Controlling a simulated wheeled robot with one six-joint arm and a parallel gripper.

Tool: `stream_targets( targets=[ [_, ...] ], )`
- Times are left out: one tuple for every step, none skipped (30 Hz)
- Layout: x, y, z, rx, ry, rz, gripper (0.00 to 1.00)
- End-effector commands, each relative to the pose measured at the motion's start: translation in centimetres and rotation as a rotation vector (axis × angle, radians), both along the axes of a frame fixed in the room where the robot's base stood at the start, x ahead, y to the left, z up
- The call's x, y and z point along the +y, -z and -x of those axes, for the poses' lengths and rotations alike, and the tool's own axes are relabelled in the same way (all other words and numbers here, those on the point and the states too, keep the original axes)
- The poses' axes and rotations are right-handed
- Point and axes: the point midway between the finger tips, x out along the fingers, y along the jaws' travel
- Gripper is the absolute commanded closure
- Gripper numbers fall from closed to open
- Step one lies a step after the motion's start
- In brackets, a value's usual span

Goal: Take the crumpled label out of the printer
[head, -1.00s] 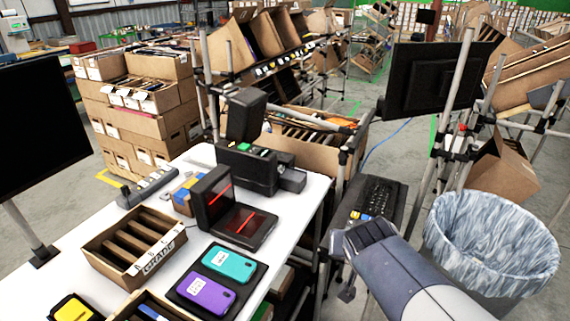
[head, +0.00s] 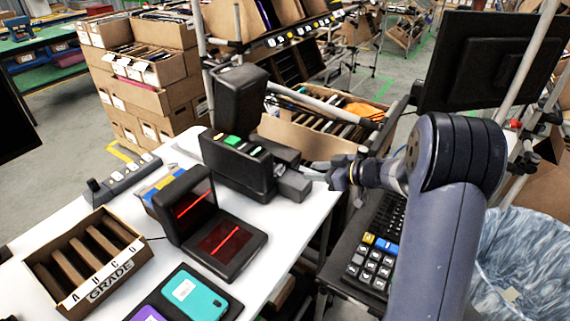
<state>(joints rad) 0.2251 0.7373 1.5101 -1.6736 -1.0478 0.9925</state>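The black printer (head: 238,165) stands on the white table with its lid (head: 240,100) raised. It has green and white buttons on top and a grey block (head: 293,185) at its right front. I cannot make out a crumpled label in it. My gripper (head: 318,174) is at the right side of the printer, close to the grey block, pointing left at it. The gripper is small and seen side-on. I cannot tell whether its fingers are open or shut, whether they touch the printer, or whether they hold anything.
A black scanner (head: 188,210) with red lines, a grade box (head: 85,262) and a teal phone (head: 190,295) are on the table. A bin (head: 530,255) at right holds a small pale scrap (head: 510,294).

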Motion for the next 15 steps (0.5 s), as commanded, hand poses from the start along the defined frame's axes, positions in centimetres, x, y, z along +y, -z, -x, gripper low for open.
stream_targets(
  targets=[
    [0.3,0.3,-0.1,0.004,-0.009,-0.001,0.62],
    [0.5,0.4,-0.1,0.005,-0.012,-0.002,0.62],
    [0.8,0.5,-0.3,0.005,-0.014,-0.002,0.62],
    [1.1,0.7,-0.5,0.006,-0.015,-0.003,0.62],
    [1.4,0.8,-0.7,0.006,-0.015,-0.003,0.62],
    [1.9,1.0,-1.0,0.004,-0.013,-0.002,0.62],
    [2.3,1.2,-1.3,0.005,-0.013,-0.002,0.62],
    [2.7,1.4,-1.5,0.005,-0.014,-0.002,0.62],
    [3.2,1.7,-1.9,0.006,-0.013,-0.001,0.62],
    [3.6,1.8,-2.1,0.005,-0.013,-0.001,0.62],
    [3.9,1.9,-2.3,0.004,-0.012,-0.001,0.62],
    [4.2,2.1,-2.6,0.004,-0.011,-0.002,0.62],
    [4.3,2.2,-2.7,0.005,-0.01,-0.002,0.62],
    [4.5,2.2,-2.8,0.004,-0.01,-0.002,0.62],
    [4.6,2.3,-2.9,0.004,-0.01,-0.002,0.62]
  ],
)
